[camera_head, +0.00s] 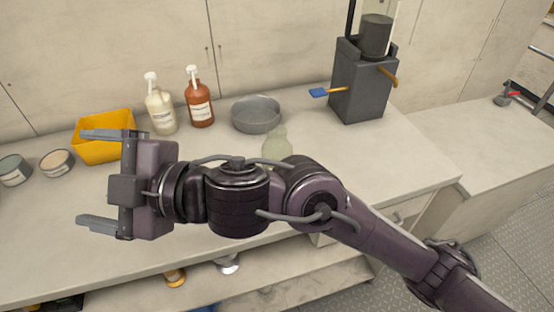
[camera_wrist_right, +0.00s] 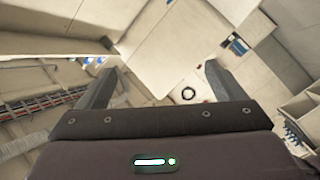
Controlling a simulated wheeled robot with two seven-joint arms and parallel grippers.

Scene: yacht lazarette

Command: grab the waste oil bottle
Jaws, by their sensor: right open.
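My right gripper (camera_head: 83,178) is open and empty, reaching left above the counter. Its two fingers stand wide apart, and nothing is between them in the right wrist view (camera_wrist_right: 156,72). A pale greenish, see-through bottle (camera_head: 277,143) stands on the counter behind my right arm, which hides its lower part. It may be the waste oil bottle, but I can read no label. A cream pump bottle (camera_head: 160,109) and a red-brown pump bottle (camera_head: 200,104) stand side by side farther back, both upright. My left gripper is not in view.
A yellow bin (camera_head: 102,151) is partly behind the gripper. Two round tins (camera_head: 57,163) (camera_head: 14,170) stand at the left. A grey basin (camera_head: 256,116) and a dark grey machine (camera_head: 362,85) with handles stand toward the back. The counter (camera_head: 395,160) is bare at right.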

